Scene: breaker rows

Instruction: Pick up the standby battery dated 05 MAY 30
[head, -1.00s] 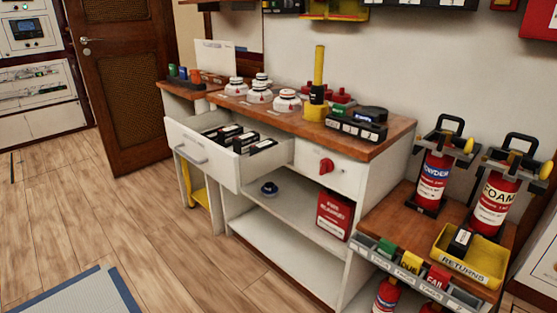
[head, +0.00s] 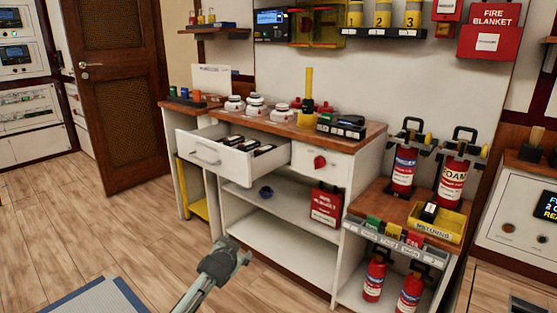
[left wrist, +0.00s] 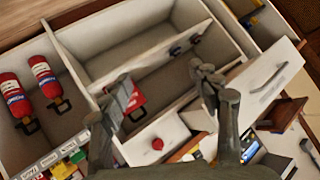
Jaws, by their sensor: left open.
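Several black standby batteries lie in the open white drawer (head: 197,151) of the cabinet, the nearest battery (head: 264,150) toward its right end. Their dates are too small to read. Another black battery-like block (head: 429,212) sits in the yellow RETURNS bin (head: 452,228). My left gripper (head: 229,257) is in front of the cabinet's lower shelves, below the drawer and apart from it. In the left wrist view my left gripper (left wrist: 161,82) is open and empty, with the drawer front (left wrist: 269,80) at its right. My right gripper is not in view.
The wooden cabinet top (head: 285,127) holds white detectors and a black device. A closed drawer has a red knob (head: 320,162). A red case (head: 326,204) stands on the shelf. Extinguishers (head: 403,170) stand at right.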

